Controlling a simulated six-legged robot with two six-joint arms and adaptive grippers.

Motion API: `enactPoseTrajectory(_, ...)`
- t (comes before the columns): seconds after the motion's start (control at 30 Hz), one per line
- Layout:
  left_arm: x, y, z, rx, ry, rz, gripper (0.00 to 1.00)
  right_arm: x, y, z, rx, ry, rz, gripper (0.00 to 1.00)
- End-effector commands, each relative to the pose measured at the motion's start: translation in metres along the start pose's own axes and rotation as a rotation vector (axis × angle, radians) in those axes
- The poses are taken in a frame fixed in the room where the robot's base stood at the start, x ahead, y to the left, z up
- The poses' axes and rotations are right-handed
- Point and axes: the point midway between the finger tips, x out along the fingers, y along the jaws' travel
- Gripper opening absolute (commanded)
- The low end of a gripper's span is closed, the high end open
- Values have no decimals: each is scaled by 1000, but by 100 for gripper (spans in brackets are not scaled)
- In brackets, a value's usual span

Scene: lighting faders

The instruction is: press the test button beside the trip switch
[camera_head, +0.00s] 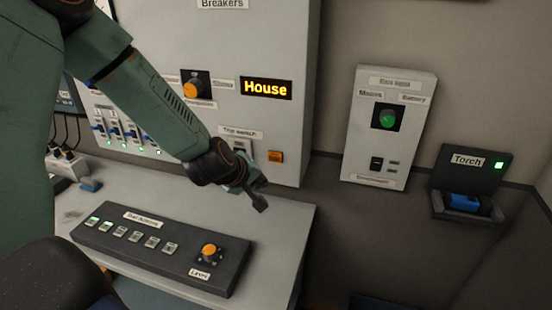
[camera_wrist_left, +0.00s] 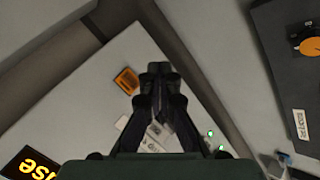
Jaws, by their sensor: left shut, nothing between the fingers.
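The test button is a small orange square (camera_head: 276,157) low on the grey breaker cabinet (camera_head: 290,60), right of the trip switch (camera_head: 243,147). The trip switch sits under a small white label and is partly hidden by my left gripper (camera_head: 259,203). That gripper is shut and empty, below and left of the button and apart from it in the head view. In the left wrist view the orange button (camera_wrist_left: 127,80) lies just left of the fingertips (camera_wrist_left: 158,72). The trip switch is mostly hidden behind the fingers there. My right gripper is out of view.
A dark panel with several buttons and an orange knob (camera_head: 211,250) lies on the grey desk (camera_head: 285,225) below the gripper. The cabinet has a lit "House" display (camera_head: 266,88). A white panel (camera_head: 391,125) and a torch holder (camera_head: 470,185) are on the right wall.

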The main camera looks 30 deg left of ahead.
Motion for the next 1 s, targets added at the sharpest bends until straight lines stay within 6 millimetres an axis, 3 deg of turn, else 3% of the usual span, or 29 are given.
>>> enactPoseTrajectory(0.6,53,35,-36,5,0,1,0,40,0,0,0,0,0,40)
enactPoseTrajectory(1.0,59,43,-42,2,-1,1,0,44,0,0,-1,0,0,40)
